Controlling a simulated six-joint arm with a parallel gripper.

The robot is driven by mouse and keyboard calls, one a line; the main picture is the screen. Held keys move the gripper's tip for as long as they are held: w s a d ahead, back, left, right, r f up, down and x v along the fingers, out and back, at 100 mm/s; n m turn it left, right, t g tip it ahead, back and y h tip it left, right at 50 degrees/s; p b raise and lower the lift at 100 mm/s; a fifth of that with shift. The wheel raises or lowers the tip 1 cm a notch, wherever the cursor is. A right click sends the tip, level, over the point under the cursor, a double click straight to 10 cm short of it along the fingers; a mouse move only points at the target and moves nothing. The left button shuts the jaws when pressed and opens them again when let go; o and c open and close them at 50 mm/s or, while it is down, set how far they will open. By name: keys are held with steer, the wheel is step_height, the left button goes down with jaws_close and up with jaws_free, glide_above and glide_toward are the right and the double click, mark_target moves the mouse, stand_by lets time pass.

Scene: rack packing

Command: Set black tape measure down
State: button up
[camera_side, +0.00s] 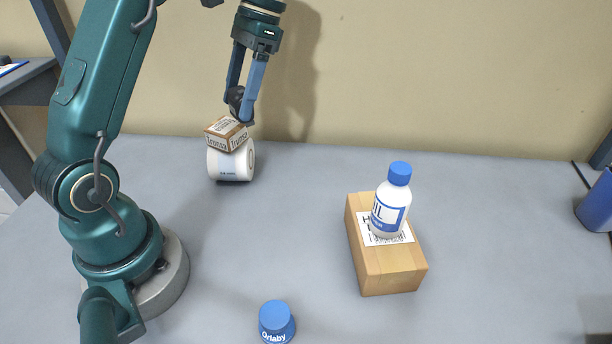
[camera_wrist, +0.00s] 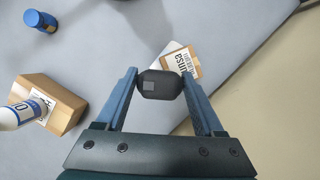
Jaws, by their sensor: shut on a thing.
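The black tape measure (camera_wrist: 158,84) is between the fingers of my gripper (camera_wrist: 158,80) in the wrist view. In the side view my gripper (camera_side: 244,110) points down and is shut on the tape measure (camera_side: 236,98), at the back left of the table. The tape measure is just above a small brown and white box (camera_side: 226,134) with printed lettering. I cannot tell whether it touches the box. The box sits on top of a white roll (camera_side: 229,163). In the wrist view the small box (camera_wrist: 186,66) shows partly behind the tape measure.
A cardboard box (camera_side: 388,262) lies right of centre, with a white bottle with a blue cap (camera_side: 392,203) upright on it. A blue-capped container (camera_side: 277,321) stands at the front. A blue object (camera_side: 597,205) is at the right edge. The grey table (camera_side: 290,220) is clear between these.

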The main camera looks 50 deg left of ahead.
steer(key=s+d+f+n+h, duration=0.1)
steer(key=d+n, duration=0.2)
steer(key=d, duration=1)
steer(key=s+d+f+n+t+h, duration=0.1)
steer(key=s+d+f+n, duration=0.15)
steer(key=d, duration=0.95)
steer(key=s+d+n+h, duration=0.1)
steer(key=d+n, duration=0.3)
steer(key=d, duration=0.9)
steer(key=shift+n+h, duration=0.25)
steer(key=shift+h, duration=0.05)
steer(key=f, duration=0.6)
steer(key=shift+s+d, duration=0.15)
steer(key=shift+d, duration=0.2)
steer(key=shift+f, duration=2.3)
steer(key=o, duration=1.6)
steer(key=shift+f, duration=0.15)
steer(key=shift+c, duration=0.2)
